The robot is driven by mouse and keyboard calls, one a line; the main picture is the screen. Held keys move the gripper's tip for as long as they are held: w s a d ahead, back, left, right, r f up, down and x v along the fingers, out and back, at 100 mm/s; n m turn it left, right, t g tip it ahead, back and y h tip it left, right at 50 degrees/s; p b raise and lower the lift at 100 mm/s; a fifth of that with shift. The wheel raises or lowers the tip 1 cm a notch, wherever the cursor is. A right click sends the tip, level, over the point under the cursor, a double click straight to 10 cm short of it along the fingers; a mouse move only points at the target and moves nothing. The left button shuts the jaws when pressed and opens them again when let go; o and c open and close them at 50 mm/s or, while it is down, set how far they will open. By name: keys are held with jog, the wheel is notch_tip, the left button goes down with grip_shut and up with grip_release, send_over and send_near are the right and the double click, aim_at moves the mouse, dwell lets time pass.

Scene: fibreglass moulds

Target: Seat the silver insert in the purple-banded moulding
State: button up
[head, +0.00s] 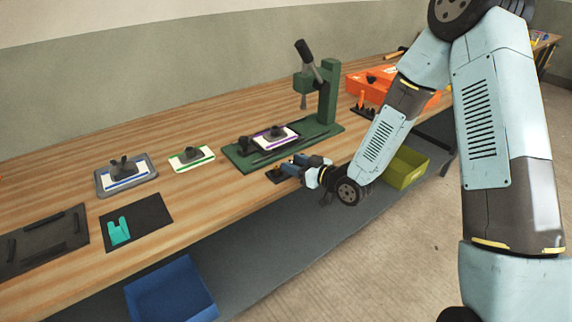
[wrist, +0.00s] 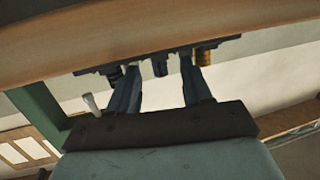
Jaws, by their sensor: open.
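The purple-banded moulding (head: 289,133) lies on the green press base, with a dark block on top of it. My gripper (head: 283,171) is open at the bench's front edge, just in front of the press base. In the wrist view my gripper (wrist: 159,74) has its fingers apart, reaching to a dark rack (wrist: 225,40) that bears several small pieces. A grey piece (wrist: 160,68) shows between the fingers, with a black piece and a brass-coloured piece (wrist: 203,58) beside them. The grey piece may be the silver insert; its shade is too dark to be sure. Contact cannot be told.
The green press (head: 328,92) with its lever stands behind my gripper. A green-banded moulding (head: 207,154) and a blue-banded one (head: 126,183) lie to the left. An orange bin (head: 412,98) is at right, and a yellow-green bin (head: 404,169) sits below the bench.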

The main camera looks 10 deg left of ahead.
jog(key=x, duration=0.4)
jog(key=shift+r, duration=0.1)
grip_shut()
dwell(0.3)
